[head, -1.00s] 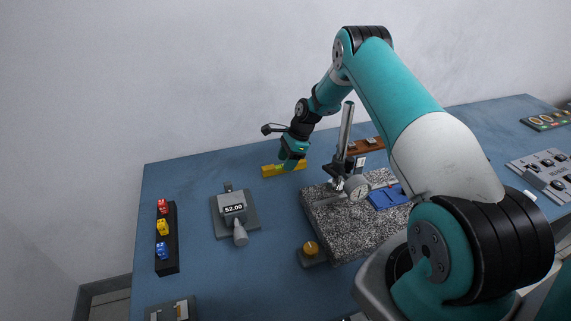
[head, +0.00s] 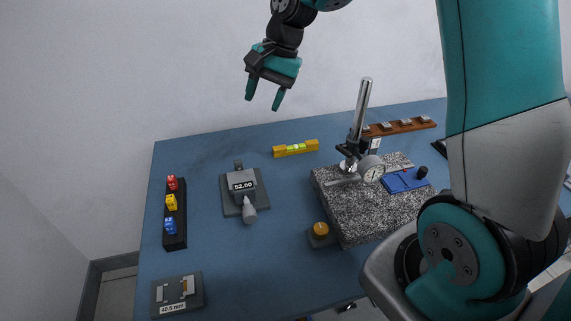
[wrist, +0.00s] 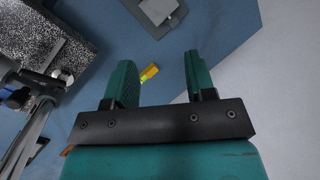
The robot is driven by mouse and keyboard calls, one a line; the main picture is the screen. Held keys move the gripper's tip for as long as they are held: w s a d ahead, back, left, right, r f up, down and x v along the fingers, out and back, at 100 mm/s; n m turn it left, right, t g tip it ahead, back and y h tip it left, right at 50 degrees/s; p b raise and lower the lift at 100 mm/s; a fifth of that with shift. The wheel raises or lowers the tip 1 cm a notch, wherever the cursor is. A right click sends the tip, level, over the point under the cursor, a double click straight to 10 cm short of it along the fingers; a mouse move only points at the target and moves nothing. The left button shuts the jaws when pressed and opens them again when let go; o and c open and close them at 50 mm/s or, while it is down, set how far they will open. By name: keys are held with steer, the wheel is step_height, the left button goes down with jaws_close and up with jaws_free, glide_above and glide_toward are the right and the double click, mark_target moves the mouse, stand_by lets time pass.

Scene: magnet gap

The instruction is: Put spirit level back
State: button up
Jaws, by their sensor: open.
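The yellow spirit level (head: 296,148) lies on the blue table near its back edge, behind the granite plate and against no other object. In the wrist view, part of the spirit level (wrist: 149,72) shows between my fingers, well below them; the rest is hidden behind a finger. My gripper (head: 263,100) is open and empty, raised high above the back left of the table. It also fills the lower wrist view (wrist: 160,85).
A granite plate (head: 360,221) carries a dial gauge stand (head: 361,115) with a tall post. A grey device reading 52.00 (head: 241,185) stands left of it. A black rack (head: 174,222) with coloured pieces is at the left. A wooden strip (head: 400,127) lies at the back.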

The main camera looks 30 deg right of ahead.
steer(key=s+a+r+n, duration=0.1)
steer(key=s+a+n, duration=0.2)
steer(key=s+n, duration=0.2)
steer(key=s+a+r+n, duration=0.2)
steer(key=s+a+n, duration=0.2)
steer(key=s, duration=0.8)
steer(key=s+a+r+n, duration=0.2)
steer(key=s+a+n, duration=0.2)
steer(key=s+n, duration=0.3)
steer(key=shift+s+a+g, duration=0.15)
steer(key=shift+s+g, duration=0.15)
steer(key=shift+s, duration=0.75)
